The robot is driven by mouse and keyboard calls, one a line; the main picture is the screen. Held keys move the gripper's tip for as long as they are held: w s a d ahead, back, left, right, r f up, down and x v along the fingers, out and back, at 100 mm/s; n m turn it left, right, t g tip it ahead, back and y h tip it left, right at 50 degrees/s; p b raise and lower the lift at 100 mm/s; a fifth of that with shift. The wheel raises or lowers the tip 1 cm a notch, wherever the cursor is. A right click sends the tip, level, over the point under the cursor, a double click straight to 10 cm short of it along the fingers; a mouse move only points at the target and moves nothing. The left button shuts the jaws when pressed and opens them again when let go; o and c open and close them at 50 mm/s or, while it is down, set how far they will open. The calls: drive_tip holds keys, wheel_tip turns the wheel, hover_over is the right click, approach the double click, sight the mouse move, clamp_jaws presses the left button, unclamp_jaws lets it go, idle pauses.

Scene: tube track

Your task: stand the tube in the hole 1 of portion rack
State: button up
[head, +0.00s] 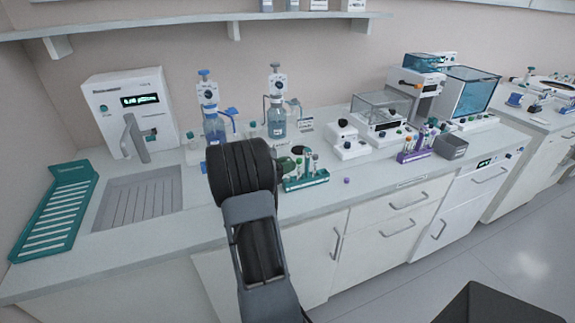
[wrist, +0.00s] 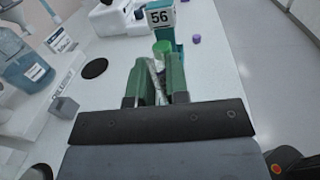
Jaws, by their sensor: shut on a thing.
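My gripper (wrist: 160,75) shows green fingers in the wrist view, shut on a clear tube (wrist: 154,78) with a green cap (wrist: 162,47). The tube lies between the fingers, its lower part hidden by the gripper body. In the head view my arm hides much of the gripper. A teal rack (head: 306,183) holding several tubes stands just right of it at the counter's front. I cannot tell which hole is hole 1, nor whether this is the portion rack.
A purple rack (head: 413,156) with tubes stands farther right. A small purple cap (head: 347,181) lies on the counter. Bottles (head: 277,122), a white device (head: 347,140) and a sink (head: 138,198) line the counter.

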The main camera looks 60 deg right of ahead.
drive_tip(key=shift+a+f, duration=0.1)
drive_tip(key=shift+f, duration=0.6)
drive_tip(key=shift+s+f+b, duration=0.15)
drive_tip(key=shift+f+b, duration=0.4)
drive_tip(key=shift+f, duration=0.1)
drive_tip(key=shift+a, duration=0.1)
drive_tip(key=shift+r, duration=0.15)
drive_tip(key=shift+w+r+p, duration=0.2)
drive_tip(key=shift+r+p, duration=0.45)
drive_tip(key=shift+p, duration=0.1)
drive_tip(key=shift+d+r+p, duration=0.2)
drive_tip(key=shift+r+p, duration=0.1)
drive_tip(key=shift+w+d+r+p, duration=0.1)
drive_tip(key=shift+w+r+p, duration=0.05)
drive_tip(key=shift+r+p, duration=0.25)
drive_tip(key=shift+r, duration=0.2)
drive_tip(key=shift+r, duration=0.3)
